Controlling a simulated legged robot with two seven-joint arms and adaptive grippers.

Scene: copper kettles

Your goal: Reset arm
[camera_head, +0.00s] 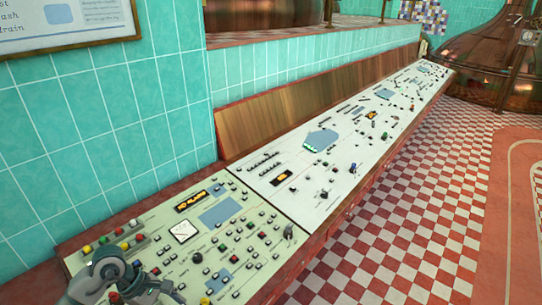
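A grey arm of mine, which appears to be the left one, enters at the bottom left edge. Its gripper (165,290) is low over the near end of the pale green control panel (262,225). The fingers are small and partly cut off by the picture's lower edge, so I cannot tell whether they are open or shut, or whether they touch the panel. No held object can be made out. My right gripper is not in view.
The panel carries several buttons, knobs and small displays. A white panel (345,165) continues it to the far right, with a wooden backboard (290,115) behind. Teal tiled wall (100,110) stands at left. Checkered floor (420,215) is clear. A copper kettle (490,65) stands far right.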

